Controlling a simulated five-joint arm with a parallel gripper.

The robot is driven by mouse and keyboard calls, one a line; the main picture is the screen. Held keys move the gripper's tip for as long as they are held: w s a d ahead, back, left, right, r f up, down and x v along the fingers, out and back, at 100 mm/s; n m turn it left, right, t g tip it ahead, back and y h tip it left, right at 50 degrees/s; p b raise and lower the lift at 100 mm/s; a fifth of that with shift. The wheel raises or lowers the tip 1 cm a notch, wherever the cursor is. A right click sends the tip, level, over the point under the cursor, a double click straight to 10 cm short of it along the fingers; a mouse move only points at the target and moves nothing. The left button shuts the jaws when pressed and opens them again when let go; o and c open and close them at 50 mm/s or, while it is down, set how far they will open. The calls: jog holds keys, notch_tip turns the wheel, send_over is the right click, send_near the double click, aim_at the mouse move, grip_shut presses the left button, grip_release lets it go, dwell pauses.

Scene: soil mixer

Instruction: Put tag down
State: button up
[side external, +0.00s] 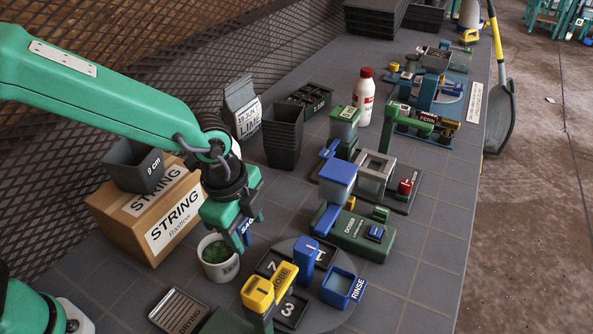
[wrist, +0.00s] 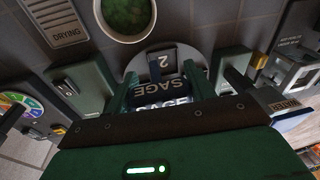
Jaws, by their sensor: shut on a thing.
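My gripper (side external: 240,238) is shut on a blue tag (side external: 246,227) lettered SAGE, held above the tiled bench. In the wrist view the tag (wrist: 163,104) sits between the two green fingers, partly hidden by the gripper body. A grey round plate (side external: 283,246) with numbered dark pads lies below and to the right; one pad marked 2 (wrist: 161,62) shows just beyond the fingers. From these views I cannot tell the exact gap between tag and plate.
A white pot with green contents (side external: 219,262) stands close beside my gripper. Yellow PROBE (side external: 265,290) and blue RINSE (side external: 340,287) pieces stand at the plate. A STRING box (side external: 115,222) is left; a green machine (side external: 352,235) is right. A DRYING rack (side external: 178,309) lies in front.

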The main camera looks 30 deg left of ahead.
aim_at(244, 221)
jog(key=shift+s+d+r, duration=0.5)
jog(key=shift+s, duration=0.15)
jog(key=shift+r, duration=0.6)
notch_tip(244, 221, up, 4)
jog(key=shift+r, duration=0.1)
jog(key=shift+m, duration=0.9)
jog(key=w+d, duration=0.1)
jog(key=d, duration=0.2)
jog(key=w+d, duration=0.1)
jog(key=d, duration=0.2)
jog(key=w+d+r, duration=0.1)
jog(key=d, duration=0.3)
jog(key=shift+r, duration=0.1)
jog(key=shift+m, duration=0.7)
jog(key=d, duration=0.9)
jog(key=shift+w+d, duration=0.1)
jog(key=shift+s+d+f+m, duration=0.85)
jog(key=shift+s+d, duration=0.9)
jog(key=shift+d, duration=3.95)
jog(key=shift+g, duration=0.3)
jog(key=shift+f, duration=2.35)
